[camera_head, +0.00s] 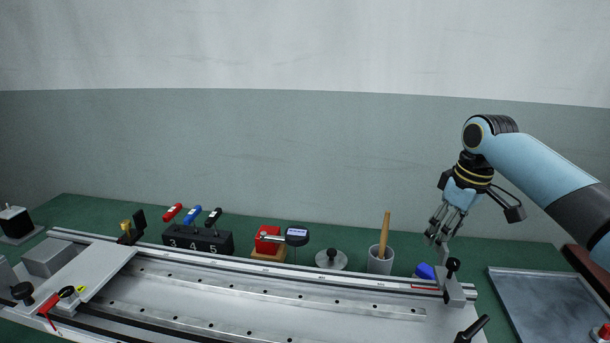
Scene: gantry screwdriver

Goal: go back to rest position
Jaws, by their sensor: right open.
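My right gripper (437,238) comes in from the right on a light blue arm. It points down, open and empty, in front of or above the right end of the gantry rail near a small black-knobbed stop (453,276). I cannot tell whether it touches anything. My left gripper is not in view. A black holder (198,239) marked 3, 4, 5 stands behind the rail at the left. It carries a red-handled screwdriver (172,212), a blue-handled one (192,214) and a black-handled one (213,217).
The long metal gantry (270,306) spans the front, with a plate carriage (92,272) at its left. A grey tray (550,300) lies at the right.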

